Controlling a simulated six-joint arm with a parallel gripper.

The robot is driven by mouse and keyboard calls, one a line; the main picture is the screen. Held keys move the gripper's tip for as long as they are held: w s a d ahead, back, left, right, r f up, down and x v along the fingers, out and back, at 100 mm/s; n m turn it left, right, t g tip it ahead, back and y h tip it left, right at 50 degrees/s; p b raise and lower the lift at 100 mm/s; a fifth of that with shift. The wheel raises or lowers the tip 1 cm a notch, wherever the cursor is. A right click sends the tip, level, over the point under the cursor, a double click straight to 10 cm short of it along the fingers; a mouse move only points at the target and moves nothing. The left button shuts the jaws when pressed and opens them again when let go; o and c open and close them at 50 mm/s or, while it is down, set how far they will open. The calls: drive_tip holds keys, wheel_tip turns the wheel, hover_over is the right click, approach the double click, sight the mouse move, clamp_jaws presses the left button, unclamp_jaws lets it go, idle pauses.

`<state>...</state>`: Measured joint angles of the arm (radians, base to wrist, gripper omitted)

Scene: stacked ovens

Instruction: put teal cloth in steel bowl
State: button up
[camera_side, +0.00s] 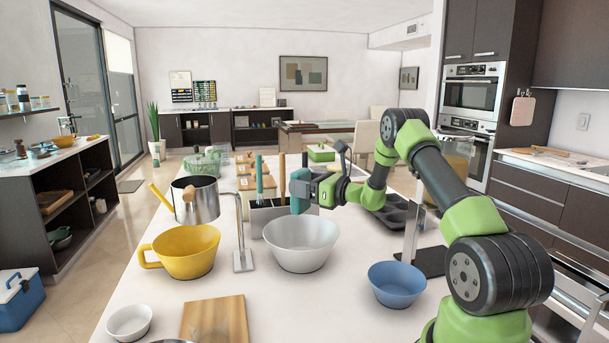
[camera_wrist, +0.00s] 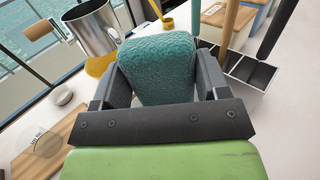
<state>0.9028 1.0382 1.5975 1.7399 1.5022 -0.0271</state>
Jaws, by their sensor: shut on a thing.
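The teal cloth (camera_wrist: 158,66) is held between the two fingers of my gripper (camera_wrist: 155,85) in the wrist view. It looks thick and textured. In the side view the cloth (camera_side: 299,192) shows at the end of my gripper (camera_side: 303,187), hanging above the steel bowl (camera_side: 301,252). The bowl is light grey and stands upright on the white counter. The cloth appears over the bowl's back rim from this angle; I cannot tell how high above it. The bowl is hidden in the wrist view.
A yellow mug-like bowl (camera_side: 186,252) stands left of the steel bowl, with a metal stand (camera_side: 241,240) between them. A blue bowl (camera_side: 397,285) is to the right. A utensil caddy (camera_side: 262,218) is close behind. A steel pot (camera_side: 195,200) is raised at left.

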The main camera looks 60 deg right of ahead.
sight(306, 211)
drive_tip(key=shift+f, duration=3.65)
drive_tip(key=o, duration=1.1)
drive_tip(key=shift+c, duration=0.2)
drive_tip(key=shift+r, duration=3.5)
